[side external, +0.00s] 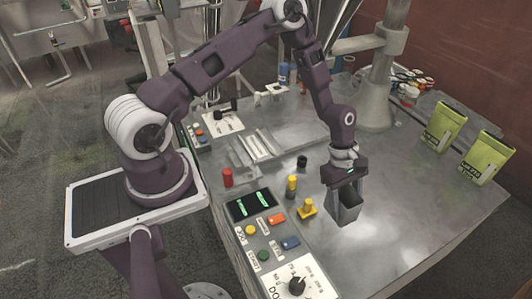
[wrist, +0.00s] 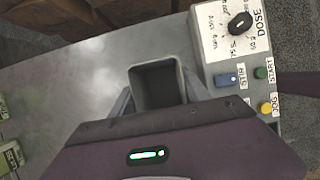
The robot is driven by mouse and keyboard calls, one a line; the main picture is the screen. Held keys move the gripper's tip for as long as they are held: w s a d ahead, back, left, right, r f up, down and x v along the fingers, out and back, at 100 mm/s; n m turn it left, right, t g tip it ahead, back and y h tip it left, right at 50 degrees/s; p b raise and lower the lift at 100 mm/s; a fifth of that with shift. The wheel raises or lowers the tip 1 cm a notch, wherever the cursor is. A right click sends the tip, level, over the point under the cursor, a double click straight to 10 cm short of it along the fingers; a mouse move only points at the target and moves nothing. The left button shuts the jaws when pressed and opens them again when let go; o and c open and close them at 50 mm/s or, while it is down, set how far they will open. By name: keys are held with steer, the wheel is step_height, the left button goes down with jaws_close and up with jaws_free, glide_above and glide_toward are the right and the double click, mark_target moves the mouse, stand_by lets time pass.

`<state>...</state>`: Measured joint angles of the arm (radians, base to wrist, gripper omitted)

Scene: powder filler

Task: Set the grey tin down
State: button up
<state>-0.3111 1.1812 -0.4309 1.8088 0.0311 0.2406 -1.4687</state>
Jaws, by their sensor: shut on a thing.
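The grey tin (side external: 346,216) is a square, open-topped container. My gripper (side external: 347,185) is shut on it, at the right of the control panel in the side view. The tin looks upright or slightly tilted over the metal table (side external: 400,225); I cannot tell whether its base touches the surface. In the wrist view the tin (wrist: 157,84) opens toward the camera between the two fingers (wrist: 158,103), and its inside looks empty. The lower part of the tin is hidden in the wrist view.
The control panel (side external: 270,255) with a dose knob (side external: 297,286) and coloured buttons lies left of the tin. A yellow part (side external: 307,208) stands close by. The metal surface between is clear.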

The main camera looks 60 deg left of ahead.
mark_target(350, 197)
steer(key=r, duration=0.4)
steer(key=shift+w+a+r, duration=0.1)
steer(key=shift+a+r, duration=0.2)
steer(key=w+a+f+n, duration=0.1)
steer(key=a+f, duration=0.1)
steer(key=a, duration=1)
steer(key=a+f, duration=0.2)
steer(key=a, duration=1)
steer(key=s+a+r+m, duration=0.1)
steer(key=s+a+r, duration=0.15)
steer(key=a, duration=0.75)
steer(key=s+a+r, duration=0.1)
steer(key=s+a, duration=0.2)
steer(key=a, duration=0.7)
step_height(350, 197, down, 15)
steer(key=shift+s+r, duration=0.15)
steer(key=shift+r, duration=0.05)
steer(key=o, duration=1.5)
steer(key=shift+f, duration=0.1)
steer(key=shift+o, duration=0.2)
